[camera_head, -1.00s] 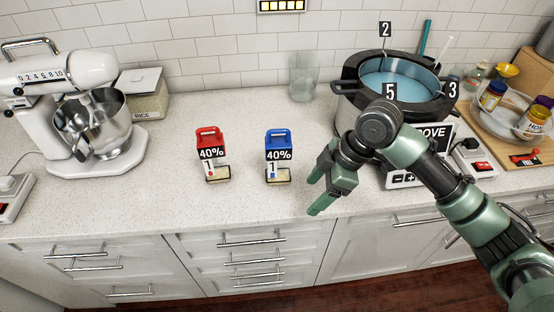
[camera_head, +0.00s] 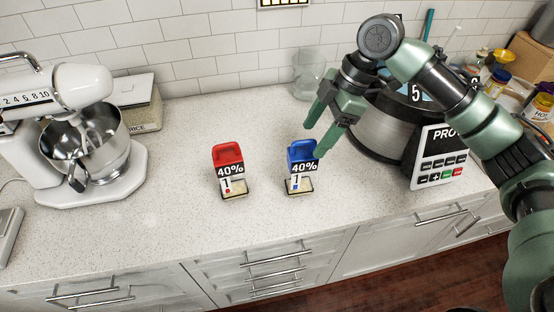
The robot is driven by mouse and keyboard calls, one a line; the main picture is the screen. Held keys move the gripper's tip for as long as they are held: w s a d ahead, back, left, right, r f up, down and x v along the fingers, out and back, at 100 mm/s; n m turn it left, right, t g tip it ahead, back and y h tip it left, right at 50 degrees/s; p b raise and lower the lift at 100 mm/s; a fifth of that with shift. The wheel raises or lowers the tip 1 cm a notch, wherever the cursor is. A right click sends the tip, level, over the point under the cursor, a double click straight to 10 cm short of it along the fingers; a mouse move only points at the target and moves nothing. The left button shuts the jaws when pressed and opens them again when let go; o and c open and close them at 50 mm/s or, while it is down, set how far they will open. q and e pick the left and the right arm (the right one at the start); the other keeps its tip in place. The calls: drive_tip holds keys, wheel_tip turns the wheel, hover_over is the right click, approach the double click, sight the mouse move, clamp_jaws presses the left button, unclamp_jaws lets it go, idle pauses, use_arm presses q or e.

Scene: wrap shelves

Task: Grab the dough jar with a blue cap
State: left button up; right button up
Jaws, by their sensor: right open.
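The dough jar with a blue cap (camera_head: 301,164) stands on the counter right of centre, with a "40%" label and a "1" on its front. A similar jar with a red cap (camera_head: 229,168) stands to its left. My right gripper (camera_head: 315,138) is open, with green fingers pointing down and left, above and beside the blue cap. One finger overlaps the right edge of the jar in the picture. I cannot tell whether it touches. Nothing is between the fingers. My left gripper is not in view.
A stand mixer (camera_head: 130,183) is at the left, with a rice container (camera_head: 138,112) behind it. A clear glass (camera_head: 308,80) stands near the wall. A large proofing pot (camera_head: 370,130) is close on the right. The front counter is free.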

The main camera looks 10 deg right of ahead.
sight(305, 152)
drive_tip(key=shift+w+a+f, duration=0.3)
drive_tip(key=shift+a+f, duration=0.25)
drive_tip(key=shift+a, duration=0.05)
drive_tip(key=f+p, duration=0.1)
drive_tip(key=s+f+p, duration=0.1)
drive_tip(key=f+p, duration=0.1)
drive_tip(key=shift+a+f, duration=0.15)
drive_tip(key=shift+f, duration=0.15)
drive_tip(key=x, duration=0.2)
drive_tip(key=shift+w+a+f, duration=0.3)
drive_tip(key=shift+d, duration=0.1)
drive_tip(key=c, duration=1.4)
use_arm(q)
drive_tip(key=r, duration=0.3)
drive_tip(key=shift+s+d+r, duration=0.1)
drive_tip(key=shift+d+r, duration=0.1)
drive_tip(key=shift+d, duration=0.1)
use_arm(e)
clamp_jaws()
